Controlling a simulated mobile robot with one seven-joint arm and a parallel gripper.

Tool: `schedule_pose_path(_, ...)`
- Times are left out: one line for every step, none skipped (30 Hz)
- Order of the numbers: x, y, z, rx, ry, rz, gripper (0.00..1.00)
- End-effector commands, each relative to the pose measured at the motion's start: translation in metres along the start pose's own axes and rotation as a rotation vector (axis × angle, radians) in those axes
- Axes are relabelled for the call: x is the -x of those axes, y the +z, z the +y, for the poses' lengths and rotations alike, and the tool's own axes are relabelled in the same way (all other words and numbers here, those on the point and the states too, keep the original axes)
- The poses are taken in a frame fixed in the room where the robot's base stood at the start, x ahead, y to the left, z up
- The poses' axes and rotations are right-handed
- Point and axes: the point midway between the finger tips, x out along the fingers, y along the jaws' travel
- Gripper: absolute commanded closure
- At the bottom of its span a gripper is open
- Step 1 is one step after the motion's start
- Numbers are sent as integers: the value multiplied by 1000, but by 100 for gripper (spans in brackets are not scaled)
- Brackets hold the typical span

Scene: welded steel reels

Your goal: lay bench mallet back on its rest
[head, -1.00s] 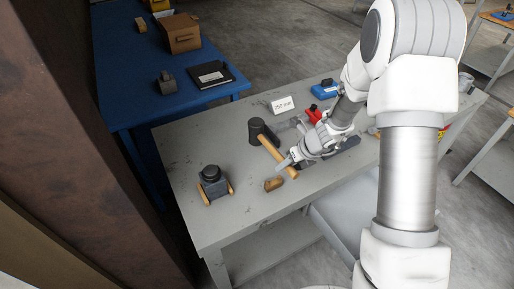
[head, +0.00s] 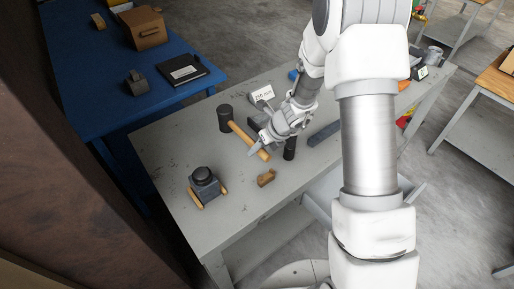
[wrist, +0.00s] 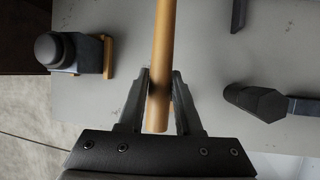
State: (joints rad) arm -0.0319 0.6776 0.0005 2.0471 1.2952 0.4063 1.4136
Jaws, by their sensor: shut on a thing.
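The bench mallet has a black head (head: 225,118) and a pale wooden handle (head: 245,137). My gripper (head: 258,147) is shut on the handle near its free end. In the wrist view the handle (wrist: 162,50) runs up out of the picture between the fingertips (wrist: 160,88), and the head is out of frame. The mallet appears to be over the grey bench (head: 175,150); I cannot tell how high. I cannot make out for certain which thing is its rest. A small notched wooden block (head: 266,177) stands in front of the handle end.
A dark round-topped block with wooden side pieces (head: 204,184) stands at the bench's left. A blue table (head: 90,90) is beyond.

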Motion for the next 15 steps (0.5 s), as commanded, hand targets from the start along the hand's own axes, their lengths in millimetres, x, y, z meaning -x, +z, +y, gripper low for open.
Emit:
schedule_pose_path(0, 1, 0, 1, 0, -3, 100)
schedule_pose_path(0, 1, 0, 1, 0, -4, 100)
schedule_pose_path(0, 1, 0, 1, 0, -5, 100)
schedule_pose_path(0, 0, 0, 0, 0, -6, 100)
schedule_pose_path(0, 0, 0, 0, 0, -8, 100)
schedule_pose_path(-1, 0, 0, 0, 0, -11, 100)
schedule_pose_path(-1, -1, 0, -1, 0, -13, 100)
schedule_pose_path(-1, -1, -1, -1, 0, -16, 100)
schedule_pose_path(-1, -2, -1, -1, 1, -20, 100)
schedule_pose_path(-1, -2, -1, -1, 0, -25, 100)
schedule_pose_path(-1, -2, -1, -1, 0, -29, 100)
schedule_pose_path(-2, -3, -1, -2, 1, -35, 100)
schedule_pose_path(-6, -5, -1, -2, 2, -32, 100)
schedule_pose_path(-10, -7, -2, -2, 2, -32, 100)
schedule_pose_path(-14, -9, -3, -2, 2, -32, 100)
